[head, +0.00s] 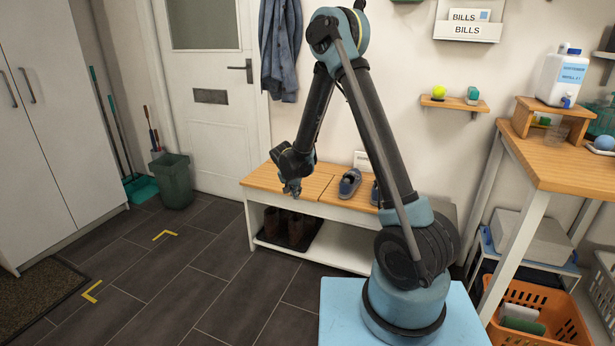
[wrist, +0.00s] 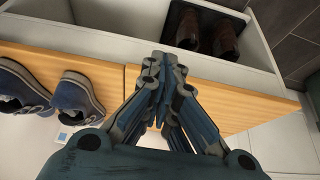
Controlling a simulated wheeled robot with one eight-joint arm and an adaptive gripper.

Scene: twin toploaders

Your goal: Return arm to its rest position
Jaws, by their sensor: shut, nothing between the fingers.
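My gripper (head: 292,188) hangs at the end of my folded arm, pointing down in front of the bench's left part in the head view. In the wrist view its fingers (wrist: 162,62) are together, with nothing between them. The shoe bench (head: 270,177) has a wooden top made of two panels and a white lower shelf. My arm rises from its base, bends at the top and comes down to the left. In the head view the gripper overlaps the bench top; the exact gap between them is hard to tell.
Blue shoes (head: 349,183) sit on the bench, and brown boots (wrist: 215,30) stand in a tray below. A green bin (head: 172,180) stands by the door.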

